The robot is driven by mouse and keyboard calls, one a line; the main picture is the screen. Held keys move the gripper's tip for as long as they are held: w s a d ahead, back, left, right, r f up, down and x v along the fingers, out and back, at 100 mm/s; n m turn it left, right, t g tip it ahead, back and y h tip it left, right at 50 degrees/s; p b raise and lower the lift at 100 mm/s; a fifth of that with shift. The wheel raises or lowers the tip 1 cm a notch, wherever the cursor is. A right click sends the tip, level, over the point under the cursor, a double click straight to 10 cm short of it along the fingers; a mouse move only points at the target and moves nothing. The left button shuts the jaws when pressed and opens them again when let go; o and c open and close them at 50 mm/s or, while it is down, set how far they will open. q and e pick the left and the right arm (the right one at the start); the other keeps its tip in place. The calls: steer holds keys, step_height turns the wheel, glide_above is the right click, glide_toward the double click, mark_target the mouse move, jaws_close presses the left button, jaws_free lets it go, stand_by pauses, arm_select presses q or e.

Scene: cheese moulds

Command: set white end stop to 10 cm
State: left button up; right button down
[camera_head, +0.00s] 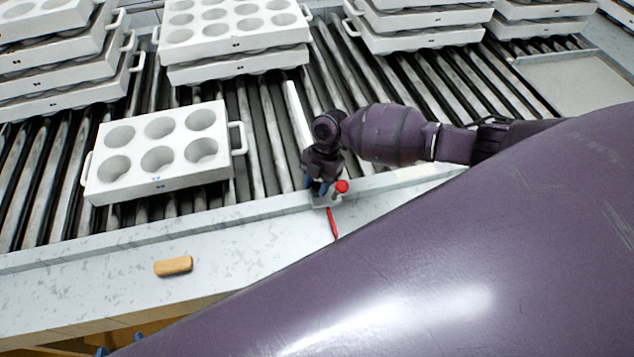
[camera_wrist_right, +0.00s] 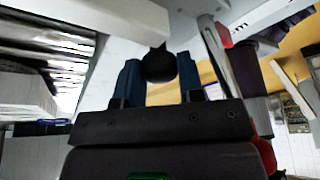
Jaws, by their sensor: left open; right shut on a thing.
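The white end stop (camera_head: 297,112) is a long pale bar lying along the rollers, its near end hidden behind my right gripper. A pale bar (camera_wrist_right: 110,14), likely the same stop, crosses the top of the right wrist view. My right gripper (camera_head: 320,188) is at the conveyor's front rail, by the bar's near end. In the right wrist view its blue fingers (camera_wrist_right: 159,78) are shut on a round black knob (camera_wrist_right: 158,64). A red-knobbed lever (camera_head: 342,187) stands just right of the gripper. My left gripper (camera_head: 120,344) barely shows at the bottom edge, open. No scale is readable.
A white six-hole mould (camera_head: 140,185) lies on the rollers left of the stop. Stacked moulds (camera_head: 235,52) stand behind. A wooden block (camera_head: 173,266) lies on the pale front ledge (camera_head: 90,275). A red strip (camera_head: 332,223) lies on the ledge below the gripper.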

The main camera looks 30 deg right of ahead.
steer(key=d, duration=0.3)
steer(key=s+d, duration=0.1)
steer(key=d, duration=0.2)
steer(key=s+d, duration=0.1)
steer(key=d, duration=0.2)
steer(key=shift+s+d+b, duration=0.2)
steer(key=shift+d+b, duration=0.1)
steer(key=shift+d, duration=0.05)
steer(key=shift+r, duration=0.1)
steer(key=c, duration=1)
jaws_free()
steer(key=shift+c, duration=0.2)
steer(key=v, duration=1)
steer(key=shift+r+b, duration=0.3)
steer(key=shift+r, duration=0.1)
